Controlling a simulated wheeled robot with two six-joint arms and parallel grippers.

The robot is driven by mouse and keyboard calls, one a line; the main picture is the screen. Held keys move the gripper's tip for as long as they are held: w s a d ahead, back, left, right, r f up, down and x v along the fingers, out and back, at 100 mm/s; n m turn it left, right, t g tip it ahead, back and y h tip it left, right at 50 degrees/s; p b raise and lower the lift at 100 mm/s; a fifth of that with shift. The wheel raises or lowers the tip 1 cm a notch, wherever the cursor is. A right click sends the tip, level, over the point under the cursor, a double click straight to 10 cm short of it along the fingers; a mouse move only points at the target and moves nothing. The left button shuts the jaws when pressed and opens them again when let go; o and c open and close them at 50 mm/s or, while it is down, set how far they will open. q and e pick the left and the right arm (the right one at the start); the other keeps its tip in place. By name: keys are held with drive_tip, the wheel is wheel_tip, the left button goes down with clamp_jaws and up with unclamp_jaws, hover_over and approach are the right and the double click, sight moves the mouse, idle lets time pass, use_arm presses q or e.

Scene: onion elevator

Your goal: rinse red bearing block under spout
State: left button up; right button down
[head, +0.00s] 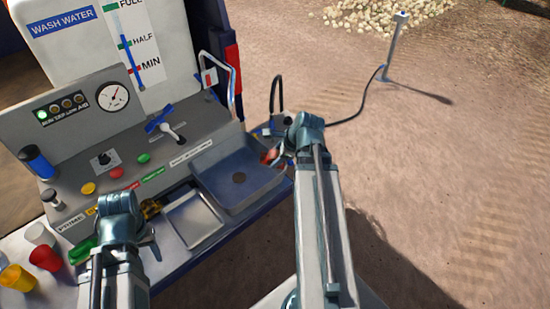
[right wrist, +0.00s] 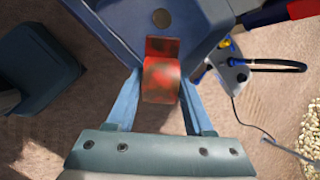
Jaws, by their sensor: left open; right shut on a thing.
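The red bearing block (right wrist: 162,78) is between the fingers of my right gripper (right wrist: 160,90), which is shut on it. In the head view the red block (head: 269,157) shows as a small patch at the right edge of the grey sink basin (head: 240,172), beside my right gripper (head: 280,153). In the wrist view the block is near the basin's edge, with the round drain beyond it. The bent spout pipe (head: 235,80) rises behind the basin; no water stream is visible. My left gripper (head: 140,232) is open over the panel's front left, its fingers partly hidden.
A shallow metal tray (head: 194,219) lies left of the basin. A blue-handled valve (head: 160,122), buttons and a gauge (head: 113,98) are on the panel. Coloured cups (head: 44,258) stand at the lower left. A black hose (head: 345,120) runs right to a post. Open ground lies right.

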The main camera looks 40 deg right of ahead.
drive_tip(key=w+a+f+b, duration=0.1)
drive_tip(key=w, duration=0.5)
drive_tip(key=w+a+f+b, duration=0.1)
drive_tip(key=w+a, duration=0.1)
drive_tip(key=w, duration=0.5)
drive_tip(key=shift+w+f+b, duration=0.3)
drive_tip(key=shift+f+b, duration=0.05)
drive_tip(key=shift+s, duration=0.1)
idle(0.7)
drive_tip(key=s+a, duration=0.3)
drive_tip(key=s, duration=0.4)
drive_tip(key=shift+a, duration=0.35)
drive_tip(key=shift+f, duration=0.1)
idle(1.6)
